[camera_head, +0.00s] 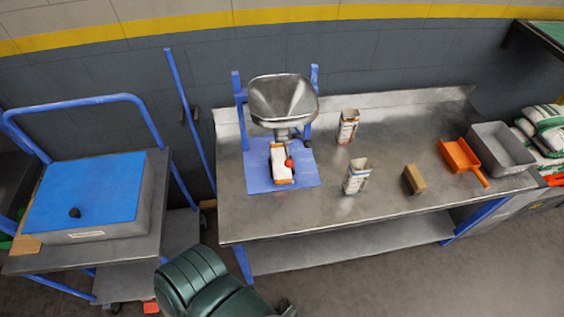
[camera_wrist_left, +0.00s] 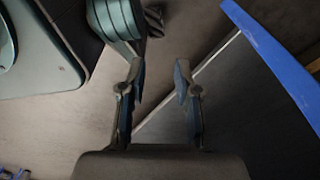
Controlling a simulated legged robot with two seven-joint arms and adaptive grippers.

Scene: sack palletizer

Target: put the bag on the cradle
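Two small printed paper bags stand upright and open at the top on the steel bench: one nearer the front (camera_head: 357,176), one farther back (camera_head: 347,127). The cradle (camera_head: 281,163), orange-brown and white with a red knob, sits on a blue base under the steel hopper. My left gripper (camera_wrist_left: 159,82) is open and empty in the left wrist view, over bare floor and away from both bags. A green arm part of mine shows at the bottom of the head view, with a dark piece at the edge. My right gripper cannot be made out clearly.
The steel hopper (camera_head: 283,97) hangs above the cradle. A brown block (camera_head: 413,180), an orange scoop (camera_head: 461,158) and a grey bin (camera_head: 502,148) stand right on the bench (camera_head: 300,218). A blue-topped box (camera_head: 88,190) is on the cart at left. The bench front is clear.

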